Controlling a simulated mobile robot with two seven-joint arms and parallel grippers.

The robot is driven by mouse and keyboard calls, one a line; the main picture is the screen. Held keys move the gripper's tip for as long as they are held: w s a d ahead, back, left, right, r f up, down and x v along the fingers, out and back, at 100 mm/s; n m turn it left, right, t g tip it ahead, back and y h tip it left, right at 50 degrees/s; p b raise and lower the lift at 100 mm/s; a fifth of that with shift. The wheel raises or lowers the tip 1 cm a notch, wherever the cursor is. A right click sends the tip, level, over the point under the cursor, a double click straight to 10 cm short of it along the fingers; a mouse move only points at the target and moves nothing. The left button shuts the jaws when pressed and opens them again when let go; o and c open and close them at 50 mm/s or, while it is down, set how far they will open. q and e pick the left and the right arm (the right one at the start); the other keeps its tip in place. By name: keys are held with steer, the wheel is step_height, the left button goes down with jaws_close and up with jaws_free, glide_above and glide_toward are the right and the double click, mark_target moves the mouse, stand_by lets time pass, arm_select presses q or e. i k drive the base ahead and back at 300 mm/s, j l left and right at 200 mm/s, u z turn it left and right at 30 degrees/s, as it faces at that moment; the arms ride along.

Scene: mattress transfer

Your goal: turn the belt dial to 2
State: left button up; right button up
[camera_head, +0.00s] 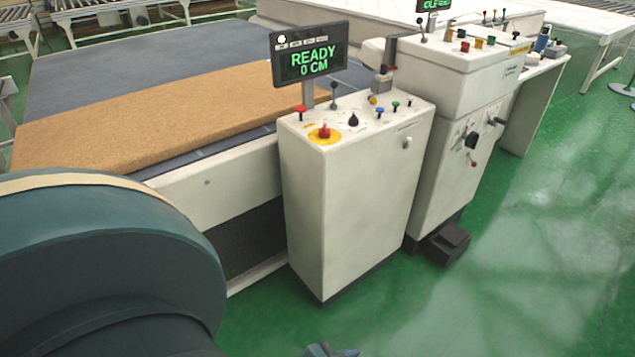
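A small black dial (353,119) stands on the top panel of the near white console (350,190), between a yellow-ringed red button and a blue knob. Pale marks lie around it, but they are too small to read, and I cannot tell its setting. The screen (310,54) above the console reads "READY 0 CM" in green. Another black knob (471,141) is on the front of the cabinet behind. A large dark teal arm link of mine fills the lower left. Neither gripper can be made out; a small grey-blue part shows at the bottom edge.
The red stop button (323,133) and a ball-topped lever (333,95) are close to the dial. A tan mattress (150,105) lies on the grey belt at left. A dark pedal box (445,243) is on the floor. The green floor (520,260) at right is clear.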

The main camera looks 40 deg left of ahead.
mark_target(353, 121)
steer(key=u, duration=1.1)
steer(key=z, duration=0.3)
steer(key=i+j+z, duration=0.25)
steer(key=z, duration=0.2)
steer(key=i+j+z, duration=0.45)
steer(key=k+l, duration=0.05)
steer(key=k, duration=0.05)
